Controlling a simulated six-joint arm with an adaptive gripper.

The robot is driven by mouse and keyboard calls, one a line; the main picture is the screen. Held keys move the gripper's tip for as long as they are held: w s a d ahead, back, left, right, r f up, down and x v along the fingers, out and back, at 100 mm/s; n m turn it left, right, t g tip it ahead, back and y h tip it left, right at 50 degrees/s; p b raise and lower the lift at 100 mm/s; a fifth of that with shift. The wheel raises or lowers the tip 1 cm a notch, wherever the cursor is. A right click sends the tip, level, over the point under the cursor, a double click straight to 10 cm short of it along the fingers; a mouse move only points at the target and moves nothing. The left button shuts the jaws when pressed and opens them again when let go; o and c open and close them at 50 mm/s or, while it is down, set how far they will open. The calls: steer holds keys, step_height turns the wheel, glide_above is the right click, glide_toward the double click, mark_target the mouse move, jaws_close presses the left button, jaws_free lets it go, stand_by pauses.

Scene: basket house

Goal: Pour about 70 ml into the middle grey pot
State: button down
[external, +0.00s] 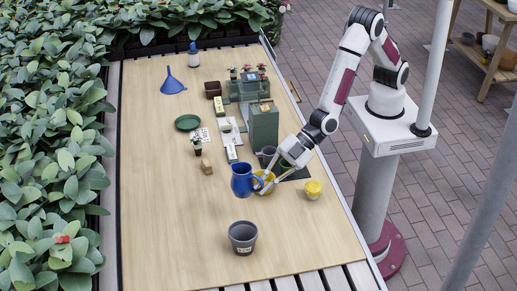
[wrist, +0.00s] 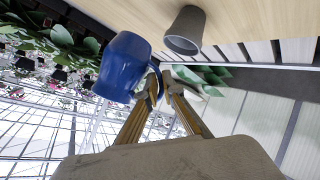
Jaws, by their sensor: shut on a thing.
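My gripper (external: 261,185) is shut on the handle of a blue jug (external: 242,180). In the wrist view the jug (wrist: 122,68) is at the left of my gripper's fingers (wrist: 164,78). In the external view the jug looks close to upright and raised above the table; its contents are hidden. A grey pot (external: 243,237) with a small white label stands on the table nearer the camera, apart from the jug. The pot also shows in the wrist view (wrist: 185,30). Its inside looks dark, and its fill cannot be told.
A yellow pot (external: 313,190) stands right of my gripper. Another grey pot (external: 267,154) is behind it, beside a green box (external: 264,127). The table's left side is clear.

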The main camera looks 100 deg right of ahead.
steer(key=s+a+f, duration=0.2)
steer(key=a+f, duration=0.1)
steer(key=a, duration=0.3)
steer(key=s+a+f, duration=0.3)
steer(key=a+f, duration=0.1)
steer(key=a, duration=0.2)
steer(key=s+a+f, duration=0.2)
steer(key=a+f, duration=0.1)
steer(key=a, duration=0.3)
steer(key=shift+s+a+f, duration=0.15)
steer(key=shift+a+f, duration=0.05)
steer(key=shift+a, duration=0.15)
steer(key=shift+s+a+f, duration=0.2)
steer(key=shift+a+f, duration=0.1)
steer(key=shift+f, duration=0.25)
steer(key=shift+s+a+f, duration=0.15)
steer(key=shift+a+f, duration=0.1)
steer(key=shift+f, duration=0.25)
steer(key=shift+w+r, duration=0.1)
steer(key=w+d+r+m+g+y+p, duration=0.2)
steer(key=w+d+r+m+g+y, duration=0.3)
steer(key=r, duration=0.4)
steer(key=shift+w+d+r+g+y, duration=0.25)
steer(key=shift+w+r+g+y, duration=0.05)
steer(key=shift+g, duration=0.3)
